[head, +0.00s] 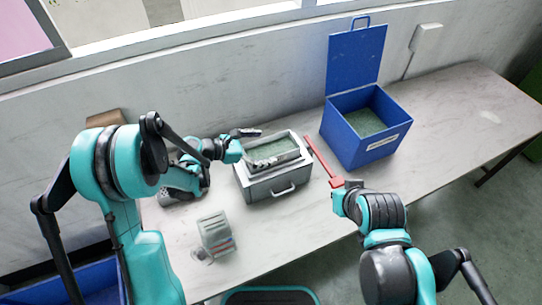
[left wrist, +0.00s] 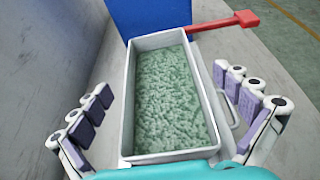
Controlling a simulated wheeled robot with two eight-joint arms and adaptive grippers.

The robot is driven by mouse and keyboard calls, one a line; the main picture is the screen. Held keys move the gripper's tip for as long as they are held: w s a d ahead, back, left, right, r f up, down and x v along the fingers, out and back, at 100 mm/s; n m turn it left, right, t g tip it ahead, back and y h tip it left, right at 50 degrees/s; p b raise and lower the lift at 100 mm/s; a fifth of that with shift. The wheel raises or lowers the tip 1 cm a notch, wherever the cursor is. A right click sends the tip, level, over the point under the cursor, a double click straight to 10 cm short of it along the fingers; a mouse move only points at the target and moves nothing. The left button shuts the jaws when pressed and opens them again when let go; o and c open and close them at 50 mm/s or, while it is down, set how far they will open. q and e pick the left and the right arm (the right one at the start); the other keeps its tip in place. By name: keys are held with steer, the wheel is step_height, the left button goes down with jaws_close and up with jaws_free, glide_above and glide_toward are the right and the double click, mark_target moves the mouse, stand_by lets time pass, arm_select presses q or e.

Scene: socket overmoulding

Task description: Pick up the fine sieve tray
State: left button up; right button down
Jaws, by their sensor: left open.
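The fine sieve tray (head: 290,165) appears as a light grey rectangular tray full of green granules, on a grey box with a front handle. In the left wrist view the tray (left wrist: 129,100) lies lengthwise between the fingers. My left gripper (head: 255,147) is open over the tray, one finger set on each side. In the left wrist view the left gripper (left wrist: 170,105) shows a gap between its finger pads and the tray walls. My right gripper (head: 342,190) is near the red tool's end; its jaws are too unclear to read.
A blue open-lidded bin (head: 358,148) with green granules stands further right. A small grey stack (head: 216,232) stands at the front left of the table. The table's right end is mostly clear (head: 460,105).

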arm_select(q)
steer(key=shift+x, duration=1.25)
steer(key=shift+a, duration=0.1)
steer(key=c, duration=1.5)
steer(key=shift+c, duration=0.3)
steer(key=shift+r, duration=0.15)
